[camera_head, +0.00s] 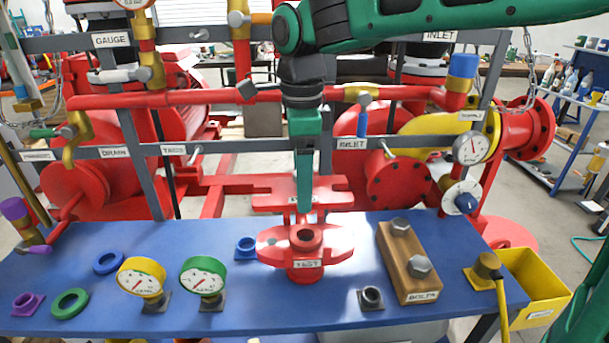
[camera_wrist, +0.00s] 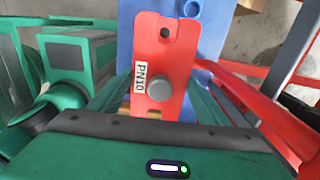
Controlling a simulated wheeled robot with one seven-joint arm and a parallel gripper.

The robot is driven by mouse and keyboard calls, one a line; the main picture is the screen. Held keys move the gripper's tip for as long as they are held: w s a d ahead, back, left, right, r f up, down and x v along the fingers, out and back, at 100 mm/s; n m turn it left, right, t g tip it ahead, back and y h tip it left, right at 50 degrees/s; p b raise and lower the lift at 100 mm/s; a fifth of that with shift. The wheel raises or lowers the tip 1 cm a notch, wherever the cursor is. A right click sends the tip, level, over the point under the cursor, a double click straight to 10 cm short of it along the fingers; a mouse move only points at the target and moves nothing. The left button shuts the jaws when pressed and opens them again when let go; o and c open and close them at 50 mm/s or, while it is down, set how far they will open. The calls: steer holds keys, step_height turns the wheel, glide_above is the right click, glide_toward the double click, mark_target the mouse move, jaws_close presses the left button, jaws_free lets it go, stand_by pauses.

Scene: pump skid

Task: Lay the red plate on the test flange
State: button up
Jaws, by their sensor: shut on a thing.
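My gripper (camera_head: 304,208) points down above the bench and is shut on the red plate (camera_head: 270,198). The plate lies roughly level between the fingers. In the wrist view the plate (camera_wrist: 150,50) has a PN10 label, a dark hole near its far end and a grey round knob. Its near end is hidden by my gripper. The test flange (camera_head: 274,249) is a red piece with a raised round opening and a TEST label, standing on the blue bench. The plate appears apart from it and higher, and I cannot tell their exact gap. The wrist view does not clearly show the flange.
On the blue bench (camera_head: 220,312) stand a yellow gauge (camera_head: 141,278) and a green gauge (camera_head: 203,275) at left. A wooden bolt block (camera_head: 408,265) is right of the flange. A small dark socket (camera_head: 371,298) is in front. Red pipework (camera_head: 200,97) runs behind.

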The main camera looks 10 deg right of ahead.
steer(key=shift+w+d, duration=0.15)
steer(key=shift+d, duration=0.15)
steer(key=shift+f, duration=0.15)
steer(key=shift+f, duration=0.2)
glide_above(306, 235)
steer(key=shift+w+f, duration=0.15)
steer(key=shift+f, duration=2.5)
steer(key=shift+f, duration=2.15)
stand_by(0.4)
steer(key=o, duration=1.6)
